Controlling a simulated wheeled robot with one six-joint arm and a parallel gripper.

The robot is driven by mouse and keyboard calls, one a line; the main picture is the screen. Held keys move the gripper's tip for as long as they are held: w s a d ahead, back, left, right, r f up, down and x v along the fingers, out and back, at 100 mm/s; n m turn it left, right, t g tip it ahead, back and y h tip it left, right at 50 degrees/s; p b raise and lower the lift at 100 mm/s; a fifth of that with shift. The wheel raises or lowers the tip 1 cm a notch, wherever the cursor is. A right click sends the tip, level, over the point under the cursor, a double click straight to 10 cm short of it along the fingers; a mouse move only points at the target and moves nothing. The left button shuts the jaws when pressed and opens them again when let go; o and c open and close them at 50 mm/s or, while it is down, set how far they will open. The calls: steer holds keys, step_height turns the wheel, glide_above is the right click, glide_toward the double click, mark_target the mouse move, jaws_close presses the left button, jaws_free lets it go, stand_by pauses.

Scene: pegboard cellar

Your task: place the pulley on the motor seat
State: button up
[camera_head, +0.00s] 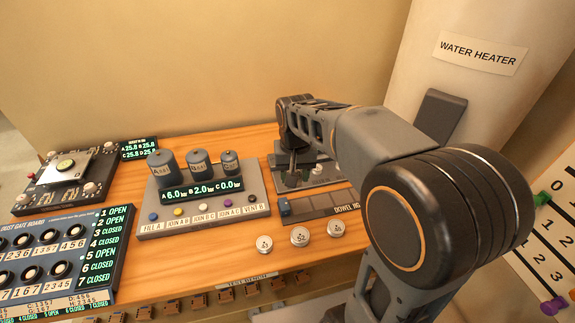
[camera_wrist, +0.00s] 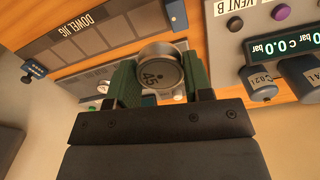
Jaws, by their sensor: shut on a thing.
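The pulley (camera_wrist: 160,72) is a round silver disc with a dark face that looks marked 45. In the wrist view it sits between the green-padded fingers of my gripper (camera_wrist: 158,85), which is shut on it. In the head view my gripper (camera_head: 292,178) points down over a grey plate (camera_head: 335,181) at the back right of the bench. This plate, perhaps the motor seat, also shows in the wrist view (camera_wrist: 75,90). The fingers and pulley hide part of it. I cannot tell whether the pulley touches anything below.
Several silver discs, including one marked 52 (camera_head: 300,237), lie along the bench's front. The dowel jig (camera_head: 318,205) lies just in front of the grey plate. A three-tank pressure panel (camera_head: 200,205) stands left of my gripper. A water heater (camera_head: 470,90) rises at the right.

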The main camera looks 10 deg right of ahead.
steer(key=w+d+f, duration=0.1)
steer(key=w+f, duration=0.2)
steer(key=w, duration=0.1)
steer(key=w+f+p, duration=0.1)
steer(key=w+f, duration=0.1)
steer(key=w, duration=0.2)
steer(key=w+d+f+p, duration=0.1)
steer(key=w+f, duration=0.2)
steer(key=w, duration=0.1)
steer(key=shift+w+d+f, duration=0.35)
steer(key=shift+w, duration=0.05)
steer(key=shift+w+d+f, duration=0.1)
steer(key=shift+w+f, duration=0.35)
steer(key=shift+f, duration=1.6)
